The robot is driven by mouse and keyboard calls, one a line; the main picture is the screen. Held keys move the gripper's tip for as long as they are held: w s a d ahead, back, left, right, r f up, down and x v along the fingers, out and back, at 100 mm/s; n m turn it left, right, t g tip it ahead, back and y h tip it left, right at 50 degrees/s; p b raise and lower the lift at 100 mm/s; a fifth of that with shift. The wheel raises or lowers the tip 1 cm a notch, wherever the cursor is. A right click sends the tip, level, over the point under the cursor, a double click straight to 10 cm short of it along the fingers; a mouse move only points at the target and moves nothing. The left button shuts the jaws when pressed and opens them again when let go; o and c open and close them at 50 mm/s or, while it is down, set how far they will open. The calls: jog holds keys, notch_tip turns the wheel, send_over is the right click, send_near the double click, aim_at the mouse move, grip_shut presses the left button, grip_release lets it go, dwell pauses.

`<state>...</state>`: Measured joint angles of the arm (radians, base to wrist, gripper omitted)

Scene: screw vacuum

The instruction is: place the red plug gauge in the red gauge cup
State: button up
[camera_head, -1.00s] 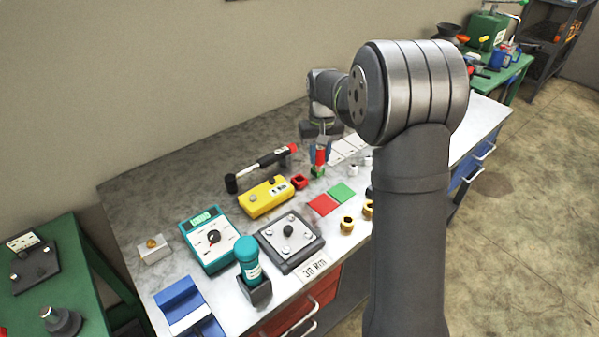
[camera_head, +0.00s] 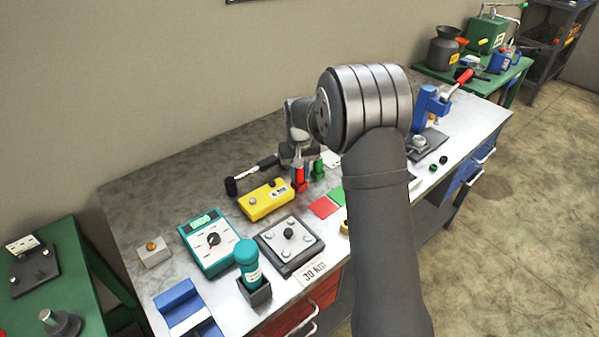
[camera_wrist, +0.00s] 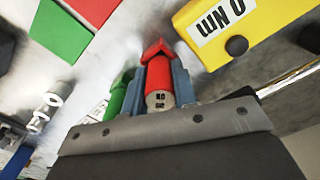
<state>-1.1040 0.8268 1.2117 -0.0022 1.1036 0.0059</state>
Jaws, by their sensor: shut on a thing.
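My gripper (camera_head: 299,166) is shut on the red plug gauge (camera_head: 299,176), which points down over the spot of the red gauge cup (camera_head: 299,187). In the wrist view the red plug gauge (camera_wrist: 158,83) has a pale end marked with "NO GO" lettering and sits between the blue fingers. The red gauge cup (camera_wrist: 157,48) shows just beyond the gauge's far end, in line with it. I cannot tell whether the tip is inside the cup. A green gauge (camera_wrist: 117,98) stands beside it in a green cup (camera_wrist: 124,76); the green pair also shows in the head view (camera_head: 318,171).
A yellow box (camera_head: 266,199) stands close to the left of the red cup, with a black-handled tool (camera_head: 253,174) behind it. Red (camera_head: 324,207) and green (camera_head: 337,194) squares lie flat in front. My arm hides part of the bench's right side.

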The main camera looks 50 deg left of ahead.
jog(key=shift+f, duration=0.1)
jog(key=o, duration=1)
jog(key=shift+o, duration=0.2)
notch_tip(320, 180, up, 12)
jog(key=shift+r, duration=0.15)
jog(key=shift+f, duration=4.3)
